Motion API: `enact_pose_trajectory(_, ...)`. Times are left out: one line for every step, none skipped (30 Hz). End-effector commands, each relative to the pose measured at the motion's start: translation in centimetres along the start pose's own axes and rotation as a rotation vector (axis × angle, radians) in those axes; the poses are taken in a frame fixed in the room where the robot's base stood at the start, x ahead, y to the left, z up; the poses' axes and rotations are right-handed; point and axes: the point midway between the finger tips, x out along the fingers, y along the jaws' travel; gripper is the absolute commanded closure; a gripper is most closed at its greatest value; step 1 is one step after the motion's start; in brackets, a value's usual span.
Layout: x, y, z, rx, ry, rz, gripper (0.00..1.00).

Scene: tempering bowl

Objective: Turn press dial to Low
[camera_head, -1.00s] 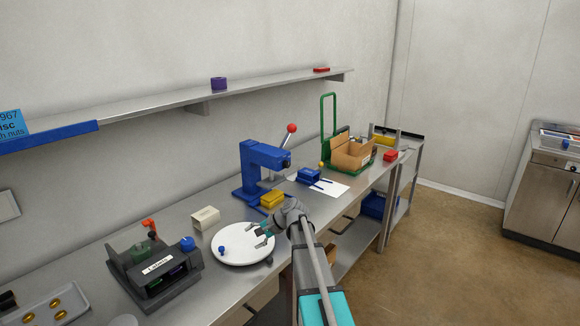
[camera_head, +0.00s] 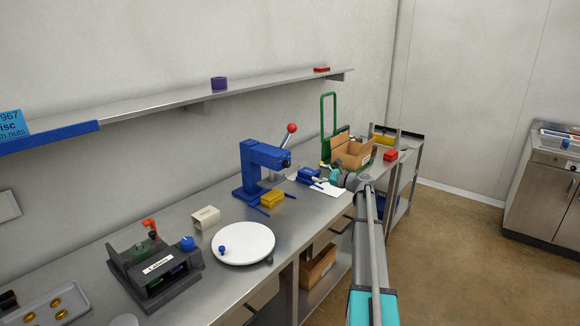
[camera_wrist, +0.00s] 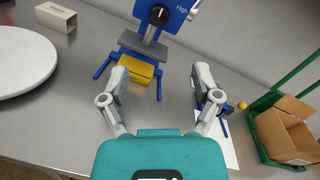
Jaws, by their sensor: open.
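The blue press (camera_head: 262,160) stands on the bench against the wall, with a red-balled lever on top. Its black dial (camera_wrist: 158,15) shows at the top of the wrist view on the blue face, with a white mark near its upper edge. The word "High" is printed to the right of the dial; no "Low" label is visible. My gripper (camera_head: 322,174) is open and empty, to the right of the press in the head view. In the wrist view its two fingers (camera_wrist: 160,75) are spread apart below the dial, clear of it.
A yellow block (camera_wrist: 136,70) lies at the press's foot. A blue fixture (camera_head: 309,175) on white paper is by my gripper. A white round plate (camera_head: 243,257), a cardboard box (camera_head: 352,156) on a green cart and a label machine (camera_head: 155,270) also occupy the bench.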

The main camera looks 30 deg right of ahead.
Motion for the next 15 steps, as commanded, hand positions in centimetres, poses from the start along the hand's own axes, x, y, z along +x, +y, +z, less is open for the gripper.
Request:
enact_pose_trajectory(0.0, 0.1, 0.0, -0.001, 0.0, 0.001, 0.19)
enact_pose_trajectory(0.0, 0.1, 0.0, -0.001, 0.0, 0.001, 0.19)
enact_pose_trajectory(0.0, 0.1, 0.0, -0.002, 0.001, 0.001, 0.19)
enact_pose_trajectory(0.0, 0.1, 0.0, -0.002, 0.001, 0.001, 0.19)
enact_pose_trajectory(0.0, 0.1, 0.0, -0.002, 0.001, 0.002, 0.19)
enact_pose_trajectory(0.1, 0.1, 0.0, -0.002, 0.001, 0.002, 0.19)
enact_pose_trajectory(0.1, 0.1, 0.0, -0.002, 0.001, 0.002, 0.19)
enact_pose_trajectory(0.2, 0.1, 0.0, -0.003, 0.001, 0.002, 0.19)
enact_pose_trajectory(0.3, 0.1, 0.0, -0.003, 0.001, 0.002, 0.19)
enact_pose_trajectory(0.4, 0.1, 0.0, -0.003, 0.001, 0.003, 0.19)
enact_pose_trajectory(0.6, 0.1, 0.0, -0.003, 0.001, 0.003, 0.19)
enact_pose_trajectory(0.8, 0.1, 0.0, -0.003, 0.001, 0.003, 0.19)
enact_pose_trajectory(1.0, 0.1, 0.0, -0.003, 0.001, 0.003, 0.19)
enact_pose_trajectory(1.2, 0.1, 0.0, -0.003, 0.0, 0.004, 0.19)
enact_pose_trajectory(1.6, 0.1, 0.0, -0.003, 0.0, 0.004, 0.19)
